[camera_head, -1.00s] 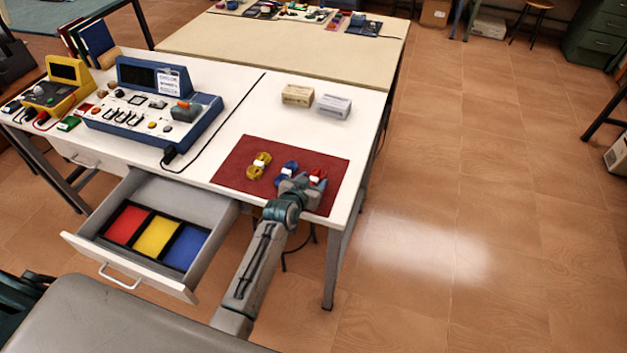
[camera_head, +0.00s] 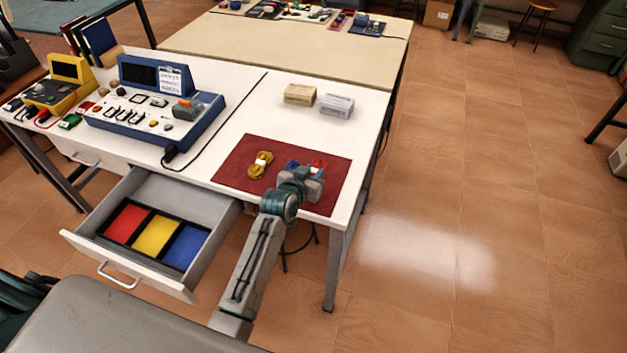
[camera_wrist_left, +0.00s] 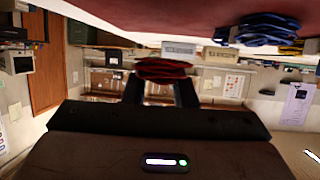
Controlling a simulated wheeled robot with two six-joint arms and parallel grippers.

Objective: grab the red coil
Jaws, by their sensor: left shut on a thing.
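The red coil (camera_head: 318,164) shows just past my left gripper (camera_head: 306,172), over the dark red mat (camera_head: 232,165). In the left wrist view the red coil (camera_wrist_left: 163,69) sits between the two fingertips, and the gripper is shut on it. The gripper's body hides much of the coil in the head view. The blue coil (camera_head: 291,165) is just left of the gripper and partly hidden; it also shows in the wrist view (camera_wrist_left: 262,28). The yellow coil (camera_head: 260,164) with a white band lies on the mat further left. My right gripper is not in view.
Two small boxes, one tan (camera_head: 299,95) and one white (camera_head: 336,105), stand behind the mat. An open drawer (camera_head: 206,220) with red, yellow and blue compartments juts out at left. A blue instrument console (camera_head: 150,110) stands behind it.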

